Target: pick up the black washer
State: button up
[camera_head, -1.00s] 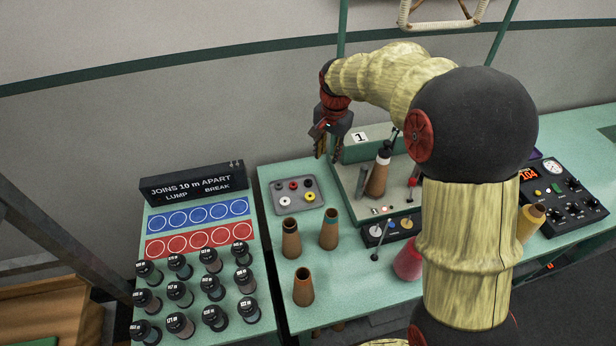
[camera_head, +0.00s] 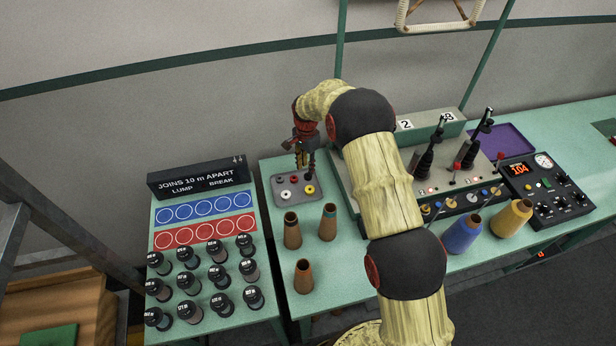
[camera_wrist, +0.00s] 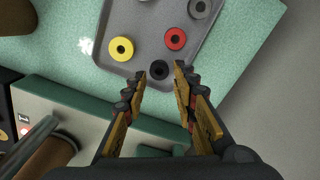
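The black washer (camera_wrist: 159,70) lies flat in the grey tray, close to the tray's edge, in the wrist view. My gripper (camera_wrist: 161,77) is open, its two fingertips on either side of the washer in that view. Nothing is held. The gap in height between fingertips and washer is hard to judge. In the head view my gripper (camera_head: 305,166) points down over the back right part of the tray, and it hides the black washer or most of it there.
The grey tray (camera_head: 282,203) also holds a yellow washer (camera_wrist: 121,48), a red washer (camera_wrist: 175,39) and a grey washer (camera_wrist: 199,8). Brown cones (camera_head: 292,232) stand in front of the tray. A machine panel (camera_head: 340,170) stands close on the right.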

jog(key=shift+d+f, duration=0.15)
jog(key=shift+f, duration=2.2)
jog(key=shift+c, duration=0.4)
grip_shut()
